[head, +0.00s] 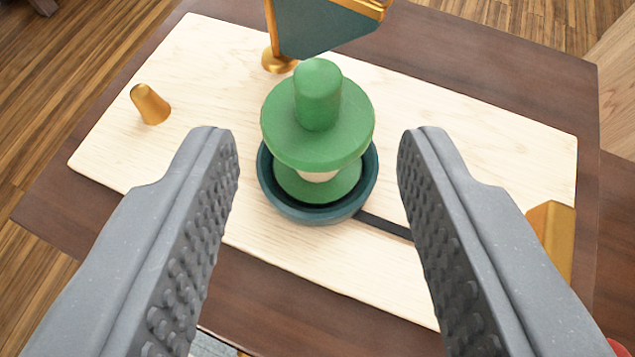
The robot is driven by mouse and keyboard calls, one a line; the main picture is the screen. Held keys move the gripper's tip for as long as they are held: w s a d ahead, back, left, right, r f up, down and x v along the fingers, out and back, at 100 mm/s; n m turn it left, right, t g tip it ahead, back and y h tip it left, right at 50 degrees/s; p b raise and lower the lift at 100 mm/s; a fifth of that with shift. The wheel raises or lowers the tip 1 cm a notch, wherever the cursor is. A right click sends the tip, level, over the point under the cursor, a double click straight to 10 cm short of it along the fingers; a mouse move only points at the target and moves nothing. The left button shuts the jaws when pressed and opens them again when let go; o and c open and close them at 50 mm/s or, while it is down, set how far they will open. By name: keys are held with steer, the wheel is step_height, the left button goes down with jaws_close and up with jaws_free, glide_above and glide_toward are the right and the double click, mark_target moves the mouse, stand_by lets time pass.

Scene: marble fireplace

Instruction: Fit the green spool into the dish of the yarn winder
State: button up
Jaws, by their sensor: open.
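The green spool (318,120) stands upright in the dark teal dish (312,213) of the yarn winder. It has a knob on top, a wide upper disc, a pale core and a lower disc inside the dish's rim. The dish sits on the winder's pale wooden board (120,125). My gripper (318,140) is open, with one grey ridged finger on each side of the spool. Visible gaps separate both fingers from the spool. The dish's floor under the spool is mostly hidden.
A teal and gold part (325,25) rises from the board behind the spool. A gold peg (151,104) stands at the left, and a gold block (551,235) at the right. A dark strip (385,225) runs right from the dish. The brown table (500,55) surrounds the board.

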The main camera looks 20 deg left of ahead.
steer(key=shift+s+d+r, duration=0.15)
steer(key=shift+s+r, duration=0.1)
steer(key=shift+s, duration=0.25)
steer(key=d+r+m+t+h, duration=0.1)
steer(key=d+r, duration=0.3)
steer(key=r, duration=0.5)
steer(key=d+r+t+h, duration=0.1)
steer(key=d+r, duration=0.2)
steer(key=r, duration=0.7)
steer(key=d+r+m, duration=0.1)
steer(key=d+r, duration=0.3)
steer(key=r, duration=0.5)
steer(key=s+d+r+m+t+h, duration=0.1)
steer(key=s+d+r, duration=0.2)
steer(key=s+r, duration=0.4)
steer(key=s+d+r+m+h, duration=0.1)
steer(key=s+r, duration=0.5)
steer(key=r, duration=0.8)
steer(key=shift+s+d+r+t, duration=0.2)
steer(key=shift+s+d+t, duration=0.2)
steer(key=shift+d, duration=0.5)
